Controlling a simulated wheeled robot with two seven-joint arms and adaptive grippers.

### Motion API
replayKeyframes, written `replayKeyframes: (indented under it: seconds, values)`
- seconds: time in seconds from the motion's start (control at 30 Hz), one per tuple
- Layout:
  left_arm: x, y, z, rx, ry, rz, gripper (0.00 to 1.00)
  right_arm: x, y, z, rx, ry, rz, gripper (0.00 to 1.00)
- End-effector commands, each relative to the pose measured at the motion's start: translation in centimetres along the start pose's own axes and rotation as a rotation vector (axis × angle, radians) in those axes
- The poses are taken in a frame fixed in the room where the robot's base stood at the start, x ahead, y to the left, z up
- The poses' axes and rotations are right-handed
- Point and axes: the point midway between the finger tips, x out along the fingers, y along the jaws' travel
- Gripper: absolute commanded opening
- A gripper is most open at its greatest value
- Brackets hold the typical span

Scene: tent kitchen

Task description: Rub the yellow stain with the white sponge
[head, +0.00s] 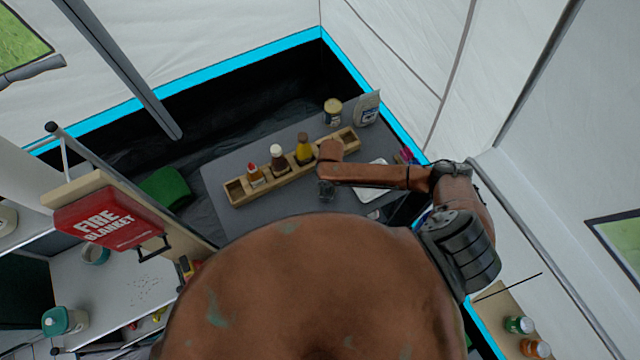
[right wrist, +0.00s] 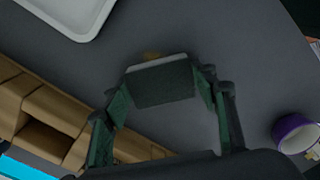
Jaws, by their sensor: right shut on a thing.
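My right gripper (right wrist: 163,85) is shut on the sponge (right wrist: 160,82), a block with a pale upper edge and a dark grey near face in the right wrist view. A small patch of the yellow-brown stain (right wrist: 151,56) shows on the grey table just beyond the sponge's edge; the rest is hidden behind the sponge. Whether the sponge touches the table is hard to tell. In the head view my right gripper (head: 326,189) is over the table, in front of the wooden rack, and the sponge and stain cannot be made out. My left gripper is not in view.
The wooden rack (head: 235,190) with several bottles runs along the grey table (head: 232,160). A white tray (head: 371,167) lies right of the gripper. A tin (head: 333,110) and a bag (head: 368,107) stand behind. A purple-rimmed cup (right wrist: 296,133) is at right in the wrist view.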

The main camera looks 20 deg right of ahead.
Motion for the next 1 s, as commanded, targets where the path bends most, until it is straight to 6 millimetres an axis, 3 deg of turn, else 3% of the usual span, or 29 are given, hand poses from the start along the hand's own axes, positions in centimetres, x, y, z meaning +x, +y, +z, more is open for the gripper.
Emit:
replayKeyframes:
  seconds: [0.37, 0.5, 0.6, 1.0]
  values:
    - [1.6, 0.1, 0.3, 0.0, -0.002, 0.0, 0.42, 0.2, 2.0, 2.1, -0.016, -0.003, 0.002, 0.34]
    - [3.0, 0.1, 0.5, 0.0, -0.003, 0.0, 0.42, 0.4, 2.0, 1.8, -0.024, -0.001, 0.003, 0.34]
    - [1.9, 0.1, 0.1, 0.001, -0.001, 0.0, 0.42, -0.6, 1.3, 1.2, -0.02, -0.001, 0.0, 0.34]
    - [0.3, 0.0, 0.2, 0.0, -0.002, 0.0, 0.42, -0.2, -0.8, -0.9, 0.0, 0.0, -0.001, 0.34]
